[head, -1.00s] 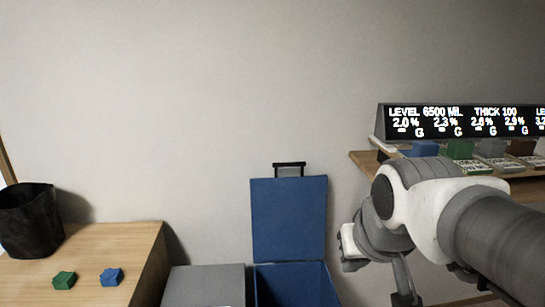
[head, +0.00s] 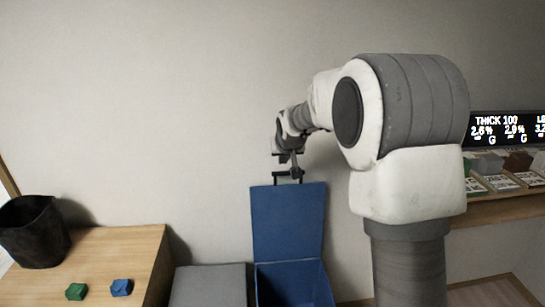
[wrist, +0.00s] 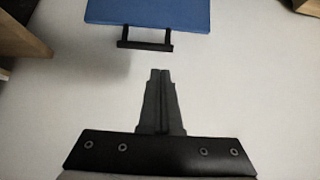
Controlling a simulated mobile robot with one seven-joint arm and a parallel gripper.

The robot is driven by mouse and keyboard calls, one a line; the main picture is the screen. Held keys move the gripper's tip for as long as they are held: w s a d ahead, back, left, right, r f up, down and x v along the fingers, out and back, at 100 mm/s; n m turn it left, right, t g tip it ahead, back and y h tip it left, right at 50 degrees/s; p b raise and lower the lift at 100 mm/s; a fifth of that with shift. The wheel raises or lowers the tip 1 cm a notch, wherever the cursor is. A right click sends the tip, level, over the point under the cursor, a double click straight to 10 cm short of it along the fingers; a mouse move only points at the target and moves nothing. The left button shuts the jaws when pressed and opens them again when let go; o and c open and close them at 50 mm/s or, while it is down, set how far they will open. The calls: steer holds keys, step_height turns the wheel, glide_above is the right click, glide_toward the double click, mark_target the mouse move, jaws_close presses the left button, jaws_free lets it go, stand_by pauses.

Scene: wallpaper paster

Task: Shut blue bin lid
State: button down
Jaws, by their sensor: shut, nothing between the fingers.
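The blue bin (head: 290,285) stands on the floor against the wall, and its blue lid (head: 288,222) is up, open and upright. A black handle (head: 288,176) sticks up from the lid's top edge. The lid (wrist: 150,12) and handle (wrist: 145,43) also show at the top of the wrist view. My gripper (head: 287,170) is at the handle's height in the head view, overlapping it. In the wrist view my gripper (wrist: 160,72) is shut and empty, with its fingertips pointing at the handle and a gap between them.
A grey bin lid (head: 208,287) sits shut, left of the blue bin. A wooden table (head: 110,250) at left holds a black basket (head: 33,232), a green block (head: 76,291) and a blue block (head: 121,287). A shelf (head: 500,208) with a display (head: 510,128) is at right.

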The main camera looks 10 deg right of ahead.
steer(key=x, duration=0.8)
steer(key=w+x, duration=0.1)
steer(key=x, duration=0.3)
steer(key=shift+s+a+r+p, duration=0.1)
steer(key=shift+a+r+p, duration=0.25)
steer(key=shift+r, duration=0.1)
steer(key=shift+s, duration=0.15)
